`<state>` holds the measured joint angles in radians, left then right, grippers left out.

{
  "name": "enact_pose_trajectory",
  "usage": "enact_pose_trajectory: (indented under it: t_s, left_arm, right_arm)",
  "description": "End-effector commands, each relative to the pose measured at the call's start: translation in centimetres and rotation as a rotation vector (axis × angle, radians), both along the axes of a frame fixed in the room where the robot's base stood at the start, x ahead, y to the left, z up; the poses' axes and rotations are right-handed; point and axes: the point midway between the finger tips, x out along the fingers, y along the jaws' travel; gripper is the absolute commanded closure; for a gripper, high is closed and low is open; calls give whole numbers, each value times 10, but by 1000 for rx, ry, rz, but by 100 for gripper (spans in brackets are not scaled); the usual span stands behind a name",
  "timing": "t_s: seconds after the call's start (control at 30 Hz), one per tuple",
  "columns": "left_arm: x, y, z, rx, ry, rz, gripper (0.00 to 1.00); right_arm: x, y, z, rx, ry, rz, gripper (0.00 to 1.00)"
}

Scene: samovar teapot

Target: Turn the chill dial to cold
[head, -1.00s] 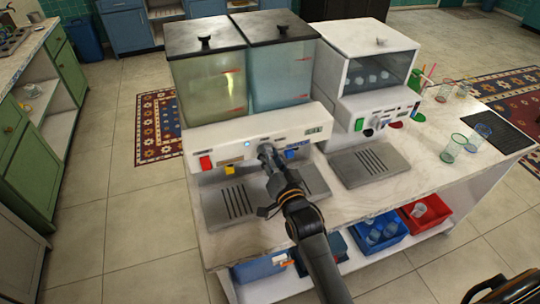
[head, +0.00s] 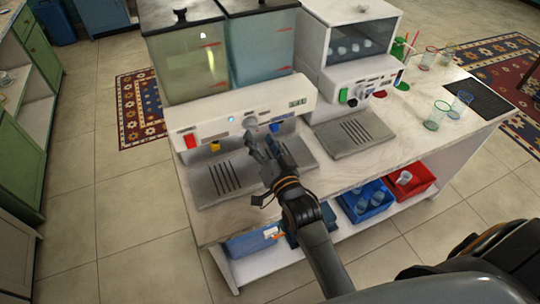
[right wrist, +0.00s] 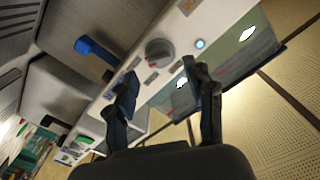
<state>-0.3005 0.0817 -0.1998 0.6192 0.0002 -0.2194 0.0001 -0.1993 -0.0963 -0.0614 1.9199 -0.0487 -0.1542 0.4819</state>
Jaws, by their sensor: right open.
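The grey round chill dial (right wrist: 158,52) shows on the white front panel in the right wrist view, with small red and blue marks beside it. In the head view the dial (head: 249,122) is small, just above my fingertips, and its setting is too small to read. The panel belongs to a two-tank drink dispenser (head: 240,112). My right gripper (head: 258,143) is open and empty in front of the panel. In the right wrist view its fingers (right wrist: 163,90) stand apart, with the dial ahead between them. My left gripper is not in view.
A red lever (head: 190,141), a yellow lever (head: 214,147) and a blue lever (head: 274,128) stick out near the dial. Grey drip trays (head: 222,179) lie below. A second white machine (head: 350,78) stands to the right; glasses (head: 436,116) stand farther right.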

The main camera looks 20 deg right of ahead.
Motion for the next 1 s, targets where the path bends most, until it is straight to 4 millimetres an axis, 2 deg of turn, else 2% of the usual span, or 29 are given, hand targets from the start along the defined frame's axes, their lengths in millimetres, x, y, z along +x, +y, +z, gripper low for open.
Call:
enact_pose_trajectory:
  t_s: [0.03, 0.2, 0.4, 0.57, 1.0]
  left_arm:
    - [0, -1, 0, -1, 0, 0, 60]
    - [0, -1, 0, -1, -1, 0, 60]
    - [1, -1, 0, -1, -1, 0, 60]
    - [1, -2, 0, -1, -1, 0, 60]
    - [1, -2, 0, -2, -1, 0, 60]
  right_arm:
    - [-13, -1, -1, 0, 2, 0, 47]
    - [-47, -2, -1, -1, 4, 0, 47]
    - [-71, -2, -1, -1, 3, 1, 47]
    - [-76, -2, 0, 0, -1, 1, 47]
    - [-76, -2, 0, -1, 0, 0, 47]
